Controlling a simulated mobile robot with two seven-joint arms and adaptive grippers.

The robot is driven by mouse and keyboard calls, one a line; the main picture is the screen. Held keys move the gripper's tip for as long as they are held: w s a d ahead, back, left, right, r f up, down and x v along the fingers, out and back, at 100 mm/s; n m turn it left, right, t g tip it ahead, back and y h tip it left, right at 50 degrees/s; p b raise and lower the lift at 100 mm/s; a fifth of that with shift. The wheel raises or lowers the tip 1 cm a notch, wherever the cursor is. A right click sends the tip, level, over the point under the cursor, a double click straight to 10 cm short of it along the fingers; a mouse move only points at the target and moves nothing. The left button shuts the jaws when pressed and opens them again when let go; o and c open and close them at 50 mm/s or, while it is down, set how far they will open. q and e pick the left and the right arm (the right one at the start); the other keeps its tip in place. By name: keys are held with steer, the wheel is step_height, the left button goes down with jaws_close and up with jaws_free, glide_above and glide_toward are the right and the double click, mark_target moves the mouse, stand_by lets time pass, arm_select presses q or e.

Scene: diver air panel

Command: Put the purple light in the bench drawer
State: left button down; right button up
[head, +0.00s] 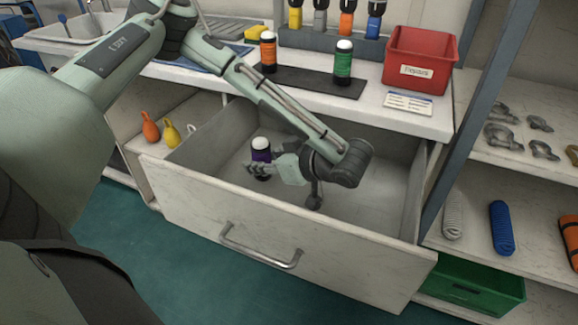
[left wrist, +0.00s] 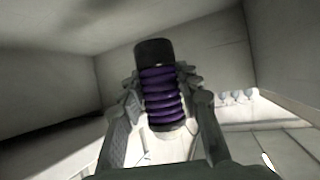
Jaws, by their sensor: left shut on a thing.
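The bench drawer (head: 330,258) is pulled open below the bench top, with its front and handle towards me. The purple light (head: 261,152), a ribbed purple cylinder with black and pale end parts, is upright inside the drawer towards its left side. My left gripper (head: 265,170) reaches down into the drawer and is shut on the purple light. In the left wrist view the purple light (left wrist: 162,95) stands between the two fingers. Whether its lower end touches the drawer floor is hidden. My right gripper is not in view.
An orange light (head: 268,52) and a green light (head: 343,62) stand on a dark mat (head: 305,82) on the bench. A red bin (head: 420,60) stands to their right. Shelves with shackles and rope rolls (head: 501,228) are at the right. The drawer's right part is clear.

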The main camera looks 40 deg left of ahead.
arm_select(q)
step_height(320, 180, down, 7)
steer(key=shift+f, duration=0.2)
stand_by(0.3)
steer(key=c, duration=1.1)
jaws_free()
steer(key=shift+o, duration=0.2)
steer(key=v, duration=1.2)
